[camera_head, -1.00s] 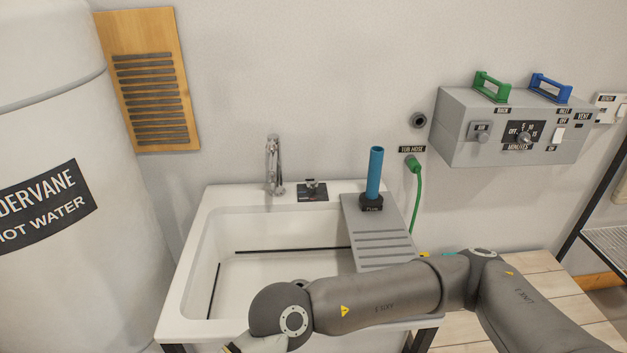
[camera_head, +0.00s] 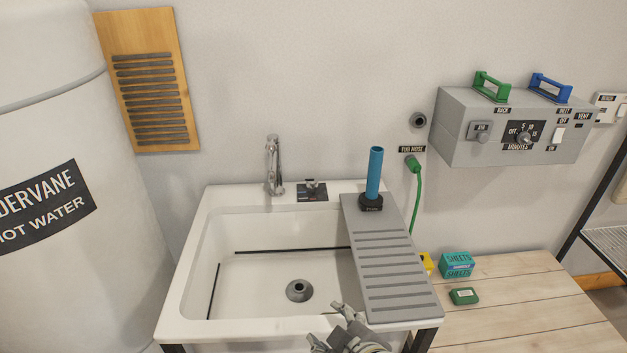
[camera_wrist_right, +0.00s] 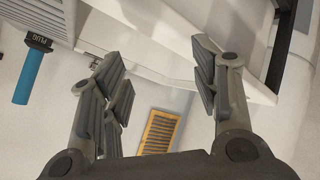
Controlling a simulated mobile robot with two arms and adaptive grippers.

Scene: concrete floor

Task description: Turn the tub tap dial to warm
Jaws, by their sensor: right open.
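The tub tap dial (camera_head: 311,186) is a small dark knob on a black plate with coloured marks, on the back rim of the white tub (camera_head: 195,270). The chrome tap (camera_head: 273,165) stands just left of it. The dial's exact setting is too small to read. My right gripper (camera_head: 330,322) is at the tub's front rim, well in front of the dial and apart from it. In the right wrist view the gripper (camera_wrist_right: 160,85) has its fingers spread with nothing between them. My left gripper is not in view.
A grey ridged drainboard (camera_head: 390,265) covers the tub's right side, with a blue-handled plug (camera_head: 374,175) upright at its back. A green hose (camera_head: 416,195) hangs behind. A wooden bench (camera_head: 510,300) holds a teal box (camera_head: 457,264) and a green block (camera_head: 464,296). A hot water tank (camera_head: 60,200) stands left.

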